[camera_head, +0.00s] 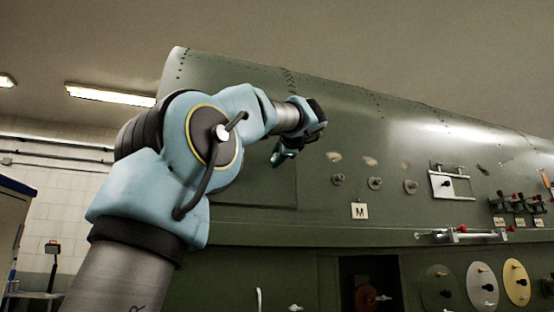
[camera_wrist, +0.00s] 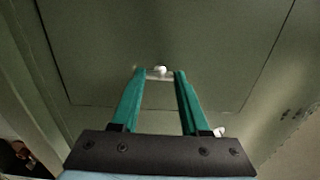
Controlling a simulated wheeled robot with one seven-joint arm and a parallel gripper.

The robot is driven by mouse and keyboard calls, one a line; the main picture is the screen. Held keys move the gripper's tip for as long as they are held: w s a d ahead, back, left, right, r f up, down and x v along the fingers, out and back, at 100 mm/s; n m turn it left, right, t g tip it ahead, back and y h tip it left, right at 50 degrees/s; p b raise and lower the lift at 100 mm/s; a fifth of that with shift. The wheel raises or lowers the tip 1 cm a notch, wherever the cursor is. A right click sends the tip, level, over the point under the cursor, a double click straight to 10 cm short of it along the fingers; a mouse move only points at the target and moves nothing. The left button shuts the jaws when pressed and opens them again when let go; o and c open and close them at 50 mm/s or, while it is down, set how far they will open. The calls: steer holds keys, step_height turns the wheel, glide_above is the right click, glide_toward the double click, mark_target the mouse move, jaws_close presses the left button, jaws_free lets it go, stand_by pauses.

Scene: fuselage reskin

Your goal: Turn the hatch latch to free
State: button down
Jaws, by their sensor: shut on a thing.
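My gripper (camera_wrist: 160,76) reaches up to the green hatch panel (camera_wrist: 105,50), with its two teal fingers on either side of a small latch (camera_wrist: 160,70). The latch shows as a pale rounded knob with a short metallic piece between the fingertips. The gripper is shut on it. In the head view my gripper (camera_head: 284,153) is against the fuselage side, near the hatch panel's outline (camera_head: 250,185); the latch is hidden there. The latch's exact turn angle is too small to tell.
A second pale knob (camera_wrist: 219,131) shows beside the right finger. The green fuselage (camera_head: 400,130) carries several round knobs (camera_head: 375,183), an M placard (camera_head: 360,211), a white plate fitting (camera_head: 452,186), a horizontal bar (camera_head: 462,236) and coloured discs (camera_head: 515,283) to the right.

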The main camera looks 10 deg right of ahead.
stand_by(0.4)
steer(key=shift+c, duration=2)
jaws_free()
steer(key=shift+s, duration=0.1)
steer(key=s+d+b, duration=0.1)
steer(key=s+b, duration=0.2)
steer(key=s, duration=0.7)
steer(key=shift+s+d, duration=0.15)
steer(key=shift+s, duration=0.1)
